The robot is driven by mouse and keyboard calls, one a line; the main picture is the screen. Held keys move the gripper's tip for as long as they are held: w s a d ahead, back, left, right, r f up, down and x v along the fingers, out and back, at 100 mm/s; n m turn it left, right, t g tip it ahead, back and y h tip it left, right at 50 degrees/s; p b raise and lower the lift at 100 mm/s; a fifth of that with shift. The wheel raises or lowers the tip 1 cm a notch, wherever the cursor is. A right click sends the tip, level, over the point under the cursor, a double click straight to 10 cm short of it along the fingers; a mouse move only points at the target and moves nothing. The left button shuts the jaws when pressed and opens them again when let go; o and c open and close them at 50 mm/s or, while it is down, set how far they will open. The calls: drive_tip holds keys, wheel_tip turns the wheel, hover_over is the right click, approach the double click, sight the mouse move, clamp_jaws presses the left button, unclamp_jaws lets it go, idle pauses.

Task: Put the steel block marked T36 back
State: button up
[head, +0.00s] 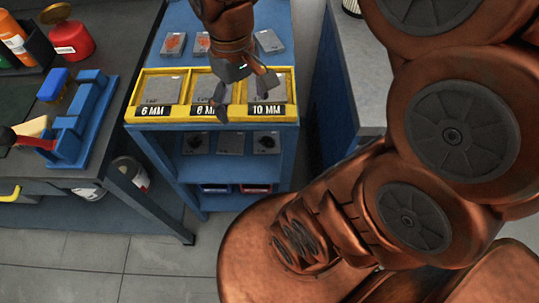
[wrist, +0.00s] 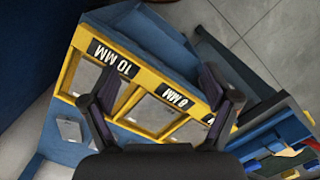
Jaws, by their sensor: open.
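Grey steel blocks lie in the compartments of a yellow tray (head: 188,126) labelled 6 MM, 8 MM and 10 MM. One block (head: 163,90) is in the 6 MM compartment, one (head: 203,86) in the 8 MM, one (head: 281,82) in the 10 MM. Their marks are too small to read, so I cannot tell which is T36. My gripper (head: 245,97) is open and empty above the 8 MM and 10 MM compartments and partly hides their blocks. The wrist view shows the spread fingers (wrist: 163,108) over the tray (wrist: 82,80), seen upside down.
More grey blocks (head: 270,41) lie on the blue rack (head: 225,18) behind the tray, some with orange marks; others (head: 230,142) lie on the shelf below. A dark bench (head: 100,160) with a blue fixture (head: 80,120) and red can (head: 72,40) stands left. A grey-topped cabinet (head: 362,60) stands right.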

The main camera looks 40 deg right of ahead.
drive_tip(key=s+a+f, duration=0.1)
drive_tip(key=s+f, duration=0.3)
drive_tip(key=s, duration=0.7)
drive_tip(key=shift+a+f+m+g, duration=0.3)
drive_tip(key=shift+a+f, duration=0.1)
wheel_tip(320, 180, up, 3)
drive_tip(key=p, duration=0.3)
drive_tip(key=shift+r, duration=0.15)
